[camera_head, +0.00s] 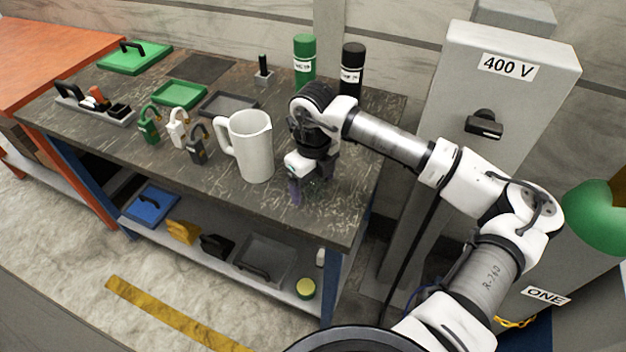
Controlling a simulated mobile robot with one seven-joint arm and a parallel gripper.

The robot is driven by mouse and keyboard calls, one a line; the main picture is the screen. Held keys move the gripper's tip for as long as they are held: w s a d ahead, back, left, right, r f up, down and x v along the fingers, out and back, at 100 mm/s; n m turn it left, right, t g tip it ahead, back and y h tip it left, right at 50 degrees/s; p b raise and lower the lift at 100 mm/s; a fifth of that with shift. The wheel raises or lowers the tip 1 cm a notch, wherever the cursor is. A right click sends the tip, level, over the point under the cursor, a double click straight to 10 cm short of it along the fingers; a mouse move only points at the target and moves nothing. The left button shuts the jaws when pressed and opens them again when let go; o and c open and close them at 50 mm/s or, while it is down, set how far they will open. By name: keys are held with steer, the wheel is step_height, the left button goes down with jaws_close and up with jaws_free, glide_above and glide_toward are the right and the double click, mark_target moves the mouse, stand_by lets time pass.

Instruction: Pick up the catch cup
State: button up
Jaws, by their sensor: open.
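A tall white cup with a handle on its left side (252,148) stands upright on the dark worktop (330,215); it looks like the catch cup, though no label shows. My gripper (308,174) is just right of the cup, low over the worktop, pointing down. It is open, and I see nothing held in it. A narrow gap shows between the cup and the gripper. The fingertips are small and partly hidden by the wrist, so what lies right under them cannot be told.
Several padlocks (176,130) stand left of the cup. A green canister (304,62) and a black canister (352,70) stand behind my gripper. Trays lie further back. A grey 400 V cabinet (500,75) is at right. The worktop's front right corner is clear.

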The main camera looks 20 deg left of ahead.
steer(key=shift+c, duration=0.3)
steer(key=c, duration=1)
steer(key=shift+r, duration=0.15)
